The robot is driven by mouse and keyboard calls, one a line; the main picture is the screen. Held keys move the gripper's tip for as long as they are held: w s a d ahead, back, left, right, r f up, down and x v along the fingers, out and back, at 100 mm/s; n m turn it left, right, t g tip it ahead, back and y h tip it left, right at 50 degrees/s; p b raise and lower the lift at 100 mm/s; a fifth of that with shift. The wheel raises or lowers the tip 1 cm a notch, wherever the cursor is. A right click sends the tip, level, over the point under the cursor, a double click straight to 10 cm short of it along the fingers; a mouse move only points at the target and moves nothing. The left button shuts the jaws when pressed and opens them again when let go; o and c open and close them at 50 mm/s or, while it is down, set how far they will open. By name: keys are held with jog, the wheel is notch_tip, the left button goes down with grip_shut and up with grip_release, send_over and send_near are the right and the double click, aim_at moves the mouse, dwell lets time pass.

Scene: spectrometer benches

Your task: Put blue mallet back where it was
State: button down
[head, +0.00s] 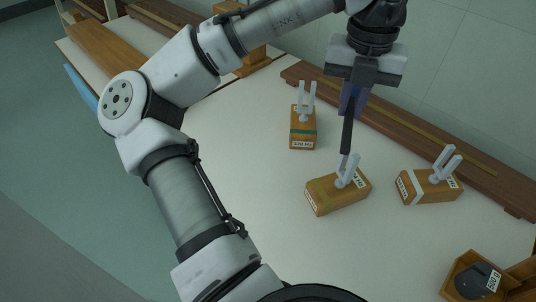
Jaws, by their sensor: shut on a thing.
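My gripper (357,86) is at the upper right of the head view, pointing down over the white bench. It is shut on the blue mallet (347,103). The mallet's blue part sits right under the gripper, partly hidden by it, and its dark stick hangs down, slightly tilted. The stick's lower end appears just above or in front of the fork on the middle tuning-fork box (338,193); I cannot tell whether they touch. Two more wooden boxes with grey forks stand nearby: a green-banded one (303,129) to the left and one with a pale band (429,187) to the right.
A long dark wooden rail (440,148) with a brass-coloured strip runs along the bench's back by the wall. An open wooden box (459,270) at the lower right holds a dark round weight labelled 500 g. The white bench top (370,250) is clear in front of the forks.

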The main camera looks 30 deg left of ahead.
jog(key=s+a+f+n+b, duration=0.1)
jog(key=s+a+b, duration=0.1)
jog(key=a, duration=0.4)
jog(key=s+a+f+n+b, duration=0.1)
jog(key=s+a+f+b, duration=0.1)
jog(key=a, duration=0.4)
jog(key=n+b, duration=0.1)
jog(key=b, duration=0.1)
send_over(237, 192)
jog(key=f, duration=0.1)
notch_tip(237, 192, down, 20)
jog(key=b, duration=0.3)
jog(key=shift+b, duration=0.35)
jog(key=shift+f, duration=0.1)
jog(key=c, duration=1.4)
grip_release()
jog(key=shift+c, duration=0.2)
notch_tip(237, 192, up, 12)
jog(key=p, duration=0.2)
jog(key=shift+w, duration=0.2)
